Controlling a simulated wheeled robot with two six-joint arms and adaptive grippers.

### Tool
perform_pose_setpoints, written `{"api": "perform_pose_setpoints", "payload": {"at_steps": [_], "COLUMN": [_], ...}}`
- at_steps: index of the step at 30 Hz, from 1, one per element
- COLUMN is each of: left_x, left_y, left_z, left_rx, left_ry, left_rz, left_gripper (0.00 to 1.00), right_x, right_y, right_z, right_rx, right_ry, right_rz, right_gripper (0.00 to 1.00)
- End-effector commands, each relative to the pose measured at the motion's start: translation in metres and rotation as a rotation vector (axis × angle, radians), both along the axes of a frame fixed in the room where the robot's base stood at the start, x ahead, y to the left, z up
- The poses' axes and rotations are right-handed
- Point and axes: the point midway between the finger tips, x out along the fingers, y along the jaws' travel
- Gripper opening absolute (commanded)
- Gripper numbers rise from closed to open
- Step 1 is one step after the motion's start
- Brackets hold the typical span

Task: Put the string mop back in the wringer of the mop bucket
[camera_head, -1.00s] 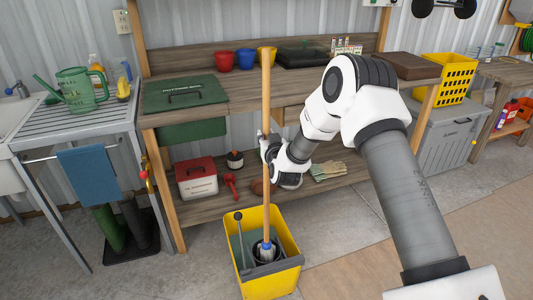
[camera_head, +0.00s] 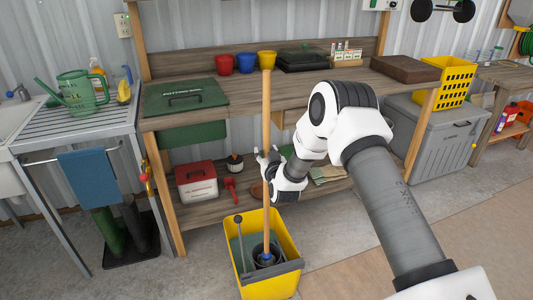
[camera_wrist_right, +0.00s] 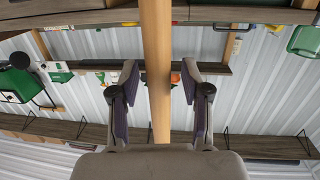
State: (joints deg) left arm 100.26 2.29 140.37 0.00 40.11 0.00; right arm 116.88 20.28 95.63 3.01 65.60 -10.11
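The string mop's wooden handle (camera_head: 267,115) stands nearly upright. Its blue collar (camera_head: 266,257) and lower end sit inside the dark ring of the wringer (camera_head: 252,253) in the yellow mop bucket (camera_head: 284,227); the strings are mostly hidden there. My right gripper (camera_head: 267,158) is at the handle's middle, above the bucket. In the right wrist view, the handle (camera_wrist_right: 156,70) passes between the two spread fingers of this gripper (camera_wrist_right: 158,80), with a gap showing on both sides. My left gripper is in neither view.
The wooden workbench (camera_head: 215,98) stands behind the mop. Its lower shelf (camera_head: 215,207) holds a red and white box (camera_head: 196,181) and small items close to my gripper. A metal sink stand (camera_head: 80,125) is at left. The floor (camera_head: 400,235) is clear at right.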

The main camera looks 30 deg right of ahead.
Motion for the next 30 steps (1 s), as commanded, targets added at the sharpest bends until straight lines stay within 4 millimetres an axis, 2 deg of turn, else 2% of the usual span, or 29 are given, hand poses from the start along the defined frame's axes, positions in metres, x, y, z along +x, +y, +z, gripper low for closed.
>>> {"api": "perform_pose_setpoints", "payload": {"at_steps": [4,7,18,23,26,29,30], "left_x": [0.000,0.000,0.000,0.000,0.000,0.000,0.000], "left_y": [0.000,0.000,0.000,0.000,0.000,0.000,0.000], "left_z": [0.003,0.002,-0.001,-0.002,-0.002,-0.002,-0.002], "left_rx": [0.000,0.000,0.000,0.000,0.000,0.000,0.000], "left_ry": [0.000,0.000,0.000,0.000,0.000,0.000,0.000], "left_rz": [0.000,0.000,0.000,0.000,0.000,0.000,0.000], "left_gripper": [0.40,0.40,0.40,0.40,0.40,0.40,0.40], "right_x": [0.000,-0.010,-0.093,-0.111,-0.123,-0.156,-0.179], "right_y": [0.000,0.004,0.034,0.042,0.058,0.092,0.109], "right_z": [0.004,0.003,0.010,0.010,-0.019,-0.086,-0.119], "right_rx": [0.000,0.002,0.002,0.003,0.024,0.081,0.111], "right_ry": [-0.001,0.002,0.003,0.010,0.100,0.323,0.445], "right_rz": [0.000,0.000,0.001,0.004,0.039,0.114,0.149], "right_gripper": [0.47,0.47,0.47,0.47,0.47,0.47,0.47]}}
